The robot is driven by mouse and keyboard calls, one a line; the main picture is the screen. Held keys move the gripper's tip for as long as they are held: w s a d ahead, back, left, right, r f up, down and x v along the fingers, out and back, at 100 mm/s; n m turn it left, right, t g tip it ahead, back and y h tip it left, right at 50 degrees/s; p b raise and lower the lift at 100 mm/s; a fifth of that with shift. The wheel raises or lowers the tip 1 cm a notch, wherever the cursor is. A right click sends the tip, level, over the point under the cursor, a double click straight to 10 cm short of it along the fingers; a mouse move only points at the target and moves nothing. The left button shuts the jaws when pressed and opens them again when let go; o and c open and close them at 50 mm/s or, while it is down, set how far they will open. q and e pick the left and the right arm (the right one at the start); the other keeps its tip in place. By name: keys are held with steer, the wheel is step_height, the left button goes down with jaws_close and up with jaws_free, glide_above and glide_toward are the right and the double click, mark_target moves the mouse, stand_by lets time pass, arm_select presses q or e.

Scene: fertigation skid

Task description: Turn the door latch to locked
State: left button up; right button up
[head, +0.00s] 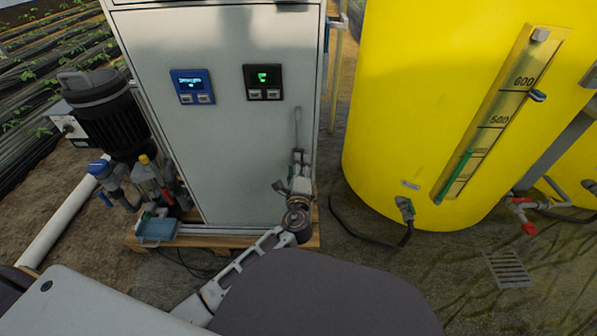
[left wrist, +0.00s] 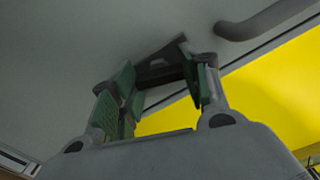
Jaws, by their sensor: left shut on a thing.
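The door latch (left wrist: 160,72) is a dark piece on the grey cabinet door (head: 225,140), near the door's right edge. My left gripper (head: 299,158) reaches up to the lower right part of the door. It is shut on the latch, which sits between its green-padded fingers (left wrist: 158,88) in the left wrist view. In the head view the gripper hides most or all of the latch, so its angle is hard to tell. A grey bar handle (head: 298,128) stands upright just above the gripper; it also shows in the left wrist view (left wrist: 265,20). My right gripper is not in view.
A blue display (head: 192,86) and a black display (head: 263,82) sit on the door above. A yellow tank (head: 420,110) stands close on the right, with a hose at its foot. A dark pump motor (head: 105,115) and pipes stand left of the cabinet.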

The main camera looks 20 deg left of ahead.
arm_select(q)
steer(key=n+b, duration=0.2)
steer(key=n, duration=0.1)
steer(key=shift+n, duration=0.3)
stand_by(0.4)
steer(key=o, duration=1)
